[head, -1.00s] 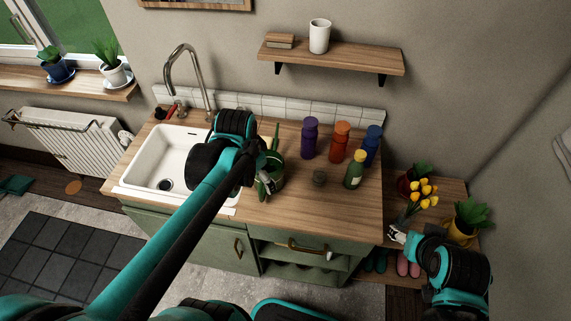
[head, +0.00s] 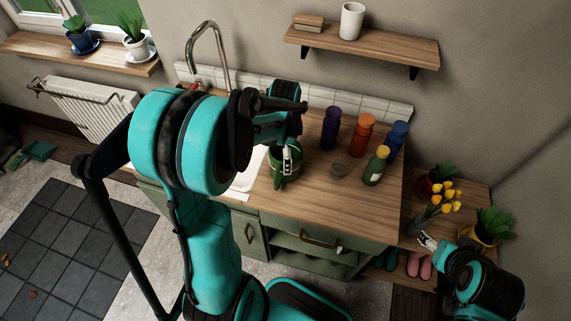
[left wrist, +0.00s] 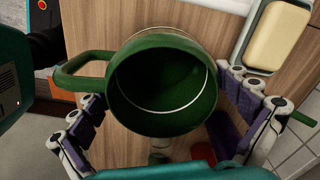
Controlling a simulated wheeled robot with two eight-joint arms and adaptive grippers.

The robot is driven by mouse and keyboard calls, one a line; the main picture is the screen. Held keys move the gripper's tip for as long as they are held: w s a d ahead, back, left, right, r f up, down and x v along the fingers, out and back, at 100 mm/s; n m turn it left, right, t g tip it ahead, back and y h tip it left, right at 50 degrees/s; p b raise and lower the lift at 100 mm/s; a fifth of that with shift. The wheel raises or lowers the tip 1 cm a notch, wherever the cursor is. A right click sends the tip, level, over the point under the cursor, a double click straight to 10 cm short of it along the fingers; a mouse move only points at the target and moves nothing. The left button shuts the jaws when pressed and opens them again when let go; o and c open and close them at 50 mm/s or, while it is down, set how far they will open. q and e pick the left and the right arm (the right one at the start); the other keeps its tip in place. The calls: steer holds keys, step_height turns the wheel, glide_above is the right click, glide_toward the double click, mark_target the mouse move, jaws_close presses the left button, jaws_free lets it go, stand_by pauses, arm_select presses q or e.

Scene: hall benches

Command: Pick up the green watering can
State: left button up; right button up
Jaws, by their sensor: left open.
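The green watering can (head: 278,175) stands on the wooden counter to the right of the sink, partly hidden by my left arm and gripper. The left wrist view looks down into its round open top (left wrist: 160,88), with its handle pointing left. A green tip shows past the fingers at the right edge. My left gripper (head: 288,158) is over the can. Its fingers are spread, one set on each side of the can, and I cannot tell whether they touch it. My right gripper (head: 428,242) is away at the lower right, near the plants, too small to judge its jaws.
The counter's front right is clear.

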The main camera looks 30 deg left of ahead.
arm_select(q)
step_height(320, 180, down, 2)
steer(key=shift+r, duration=0.1)
steer(key=c, duration=1)
